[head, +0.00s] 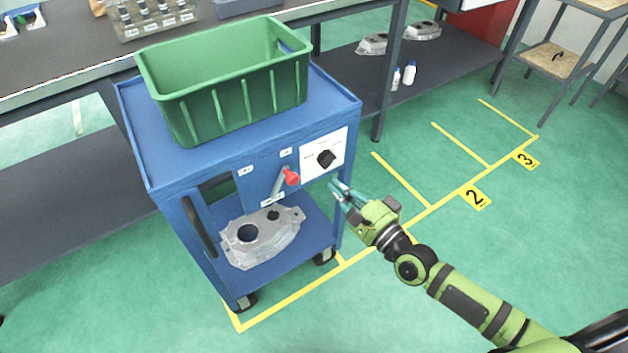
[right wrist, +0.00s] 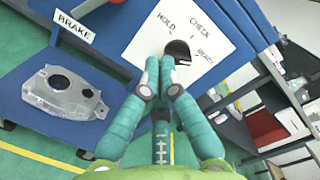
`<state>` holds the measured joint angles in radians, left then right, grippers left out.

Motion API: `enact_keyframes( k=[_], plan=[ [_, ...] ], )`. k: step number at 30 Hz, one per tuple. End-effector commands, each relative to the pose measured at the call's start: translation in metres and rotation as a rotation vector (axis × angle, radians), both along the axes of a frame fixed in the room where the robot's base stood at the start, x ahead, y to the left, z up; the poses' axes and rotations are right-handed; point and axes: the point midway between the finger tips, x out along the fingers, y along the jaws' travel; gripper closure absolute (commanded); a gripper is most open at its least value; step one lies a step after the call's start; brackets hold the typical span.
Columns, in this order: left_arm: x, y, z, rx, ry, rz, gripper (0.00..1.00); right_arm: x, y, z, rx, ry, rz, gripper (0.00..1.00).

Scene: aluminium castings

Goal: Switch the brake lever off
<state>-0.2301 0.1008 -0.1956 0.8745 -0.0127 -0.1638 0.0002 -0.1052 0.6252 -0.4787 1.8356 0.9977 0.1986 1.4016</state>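The brake lever (head: 279,184) is on the front of the blue cart (head: 335,108). Its grey arm tilts up and right to a red knob (head: 292,177), near the upper right small label (head: 286,153); another label (head: 246,170) is at upper left. Their text is too small to read. In the right wrist view the BRAKE plate (right wrist: 75,27) shows, with part of the lever (right wrist: 88,8) at the top edge. My left gripper is out of view.
A white panel (head: 310,165) with a black dial (head: 326,158) sits right of the lever. A green crate (head: 225,100) stands on the cart; a casting (head: 285,228) lies on its lower shelf. Workbenches stand behind.

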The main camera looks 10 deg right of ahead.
Motion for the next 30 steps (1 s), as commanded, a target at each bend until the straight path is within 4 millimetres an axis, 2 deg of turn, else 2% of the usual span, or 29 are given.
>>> enact_keyframes(
  k=[1,4,5,12,18,30],
  plan=[
    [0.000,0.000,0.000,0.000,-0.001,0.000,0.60,0.011,0.006,0.002,0.003,-0.004,-0.001,1.00],
    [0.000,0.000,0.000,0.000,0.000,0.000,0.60,0.030,0.015,0.003,0.002,-0.002,0.000,1.00],
    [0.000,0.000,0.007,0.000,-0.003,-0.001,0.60,0.026,0.021,0.006,0.006,0.003,0.002,1.00],
    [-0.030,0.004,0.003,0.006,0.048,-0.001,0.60,0.019,0.045,0.014,0.001,0.002,0.000,1.00],
    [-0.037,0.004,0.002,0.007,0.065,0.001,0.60,0.018,0.050,0.014,-0.001,0.000,0.000,1.00],
    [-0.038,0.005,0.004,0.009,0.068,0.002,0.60,0.018,0.051,0.015,-0.012,-0.004,0.000,1.00]
  ],
)
